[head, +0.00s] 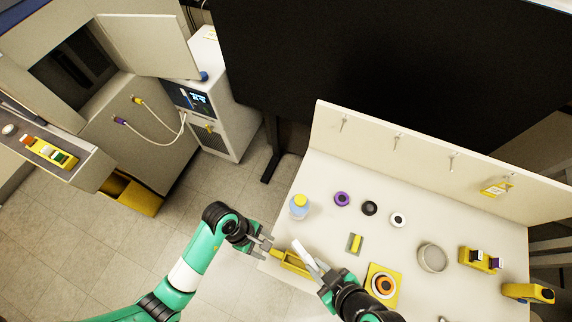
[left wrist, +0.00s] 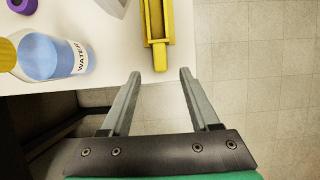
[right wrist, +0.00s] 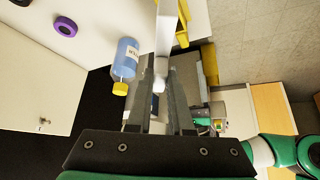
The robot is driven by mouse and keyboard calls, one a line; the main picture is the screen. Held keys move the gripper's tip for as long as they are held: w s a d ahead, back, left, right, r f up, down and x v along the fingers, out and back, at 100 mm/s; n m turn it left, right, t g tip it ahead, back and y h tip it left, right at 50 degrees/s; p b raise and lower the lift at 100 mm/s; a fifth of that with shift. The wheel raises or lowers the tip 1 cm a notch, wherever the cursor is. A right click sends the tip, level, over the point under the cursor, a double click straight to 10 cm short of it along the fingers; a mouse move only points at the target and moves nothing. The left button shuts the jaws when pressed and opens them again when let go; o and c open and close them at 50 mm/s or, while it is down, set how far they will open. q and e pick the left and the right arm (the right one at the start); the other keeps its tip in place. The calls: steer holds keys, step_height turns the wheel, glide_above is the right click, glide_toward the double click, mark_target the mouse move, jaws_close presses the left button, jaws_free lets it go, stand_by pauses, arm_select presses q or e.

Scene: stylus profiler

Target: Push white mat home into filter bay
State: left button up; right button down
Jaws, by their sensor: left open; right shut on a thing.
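The white mat (head: 302,252) looks like a slim white strip and is held in my right gripper (head: 317,272), which is shut on it. In the right wrist view the mat (right wrist: 165,45) rises between the closed fingers. The yellow part that looks like the filter bay (head: 292,262) lies at the table's front left edge, just beside the mat; I cannot tell whether they touch. In the left wrist view the yellow part's end (left wrist: 160,58) points between the open fingertips.
Purple (head: 342,199), black (head: 370,208) and white (head: 398,219) rings lie behind. A yellow tray (head: 372,270) with an orange ring is right of my right gripper. A round dish (head: 432,258) is farther right.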

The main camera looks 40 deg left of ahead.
arm_select(q)
steer(key=shift+v, duration=1.9)
